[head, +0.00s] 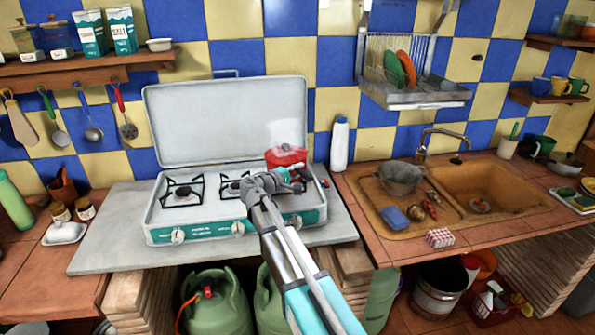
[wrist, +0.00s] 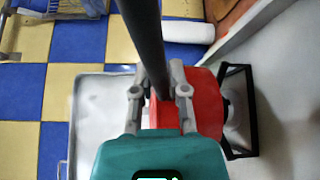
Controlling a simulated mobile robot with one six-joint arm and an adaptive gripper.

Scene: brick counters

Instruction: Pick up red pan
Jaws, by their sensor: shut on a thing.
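The red pan (head: 284,156) is at the right burner of the white gas stove, with a see-through lid on top in the head view. In the wrist view the red pan (wrist: 205,103) lies beyond the fingers, and a dark handle (wrist: 143,35) runs between them. My gripper (head: 287,178) reaches in from the front right. In the wrist view my gripper (wrist: 158,92) is shut on the pan's handle. My arm hides part of the stove front. I cannot tell whether the pan touches the burner grate.
The stove's raised lid (head: 225,120) stands behind the burners. A white bottle (head: 340,145) stands right of the stove. The sink (head: 490,190) holds a pot (head: 400,178) and small items on its left side.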

